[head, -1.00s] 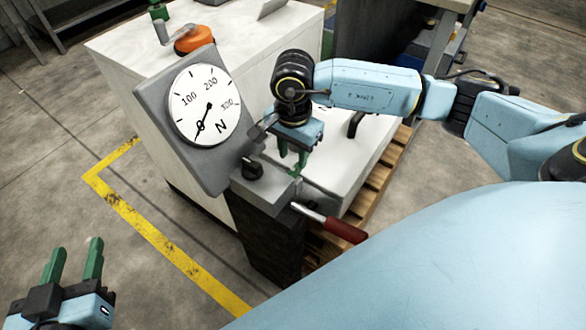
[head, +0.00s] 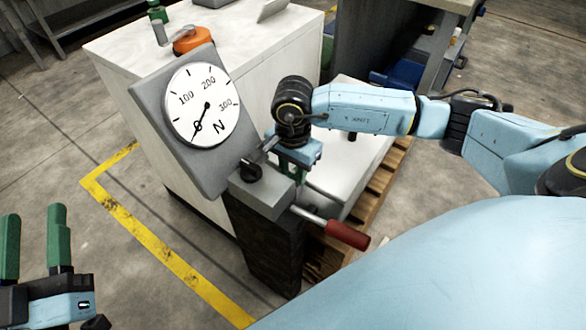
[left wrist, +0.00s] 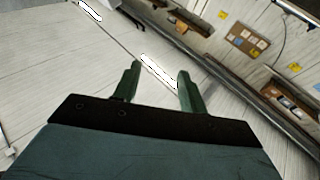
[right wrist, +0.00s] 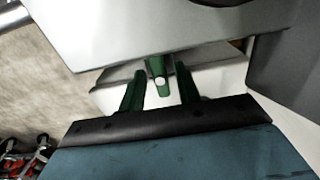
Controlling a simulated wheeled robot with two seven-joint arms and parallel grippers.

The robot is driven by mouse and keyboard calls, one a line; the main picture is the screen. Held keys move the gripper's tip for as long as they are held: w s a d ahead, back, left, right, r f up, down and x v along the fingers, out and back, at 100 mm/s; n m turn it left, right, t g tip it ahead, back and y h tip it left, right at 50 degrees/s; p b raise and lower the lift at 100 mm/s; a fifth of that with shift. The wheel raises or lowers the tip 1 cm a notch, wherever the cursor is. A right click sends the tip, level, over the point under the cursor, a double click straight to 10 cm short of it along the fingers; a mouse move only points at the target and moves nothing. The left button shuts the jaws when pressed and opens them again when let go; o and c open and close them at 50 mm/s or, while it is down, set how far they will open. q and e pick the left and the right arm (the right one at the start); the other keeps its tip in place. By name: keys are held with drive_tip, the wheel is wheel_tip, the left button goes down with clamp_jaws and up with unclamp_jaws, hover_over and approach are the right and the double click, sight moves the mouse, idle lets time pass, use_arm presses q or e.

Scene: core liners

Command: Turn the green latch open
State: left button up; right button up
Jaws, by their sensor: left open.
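The green latch (right wrist: 159,76) shows in the right wrist view under a grey block, with a pale round spot at its end. My right gripper (right wrist: 159,74) is open, with a finger on each side of the latch and visible gaps between. In the head view my right gripper (head: 291,166) is behind the grey top of the post, its fingers partly hidden; the latch cannot be made out there. My left gripper (head: 33,212) is open and empty at the lower left, over the floor. In the left wrist view its fingers (left wrist: 159,69) are apart with nothing between.
A dial gauge (head: 203,105) on a grey plate stands beside the dark post (head: 265,240). A black knob (head: 250,171) is on the post's top, and a red-handled lever (head: 347,235) sticks out right. A white cabinet (head: 130,65) and a wooden pallet (head: 370,190) stand behind.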

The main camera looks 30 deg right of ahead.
clamp_jaws()
